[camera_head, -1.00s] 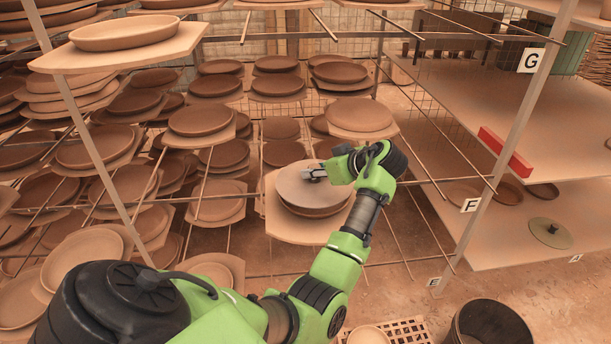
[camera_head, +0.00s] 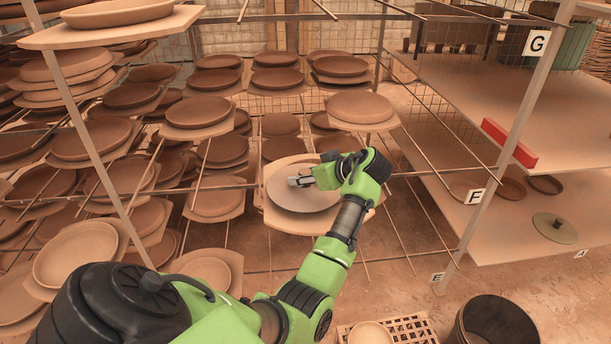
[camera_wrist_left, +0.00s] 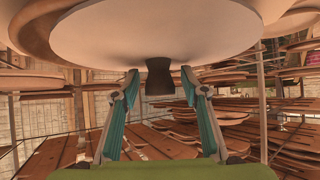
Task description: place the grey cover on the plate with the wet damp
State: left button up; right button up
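The grey cover (camera_head: 305,200) is a flat round disc over a plate on a pale board that sticks out from the middle rack. It hides nearly all of that plate, and I cannot tell whether it touches all round. My left gripper (camera_head: 300,181) is at the cover's top, near its centre. In the left wrist view the cover's pale face (camera_wrist_left: 155,35) fills the top and its dark knob (camera_wrist_left: 159,78) stands between the fingers. The fingers (camera_wrist_left: 159,85) are apart, with a gap on both sides of the knob. My right gripper is not in view.
Racks with many brown plates on boards, such as one plate (camera_head: 360,106) behind, crowd the left and back. Thin rods stick out around the board. A rack post (camera_head: 508,150), a red block (camera_head: 509,144) and a greenish lid (camera_head: 555,228) are at right. A bucket (camera_head: 493,322) stands below.

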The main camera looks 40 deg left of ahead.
pick_arm(q)
jog(key=shift+r, duration=0.1)
jog(key=shift+d+r, duration=0.2)
jog(key=p+v, duration=0.6)
jog(key=v, duration=0.4)
jog(key=shift+d+r, duration=0.35)
jog(key=shift+d, duration=0.3)
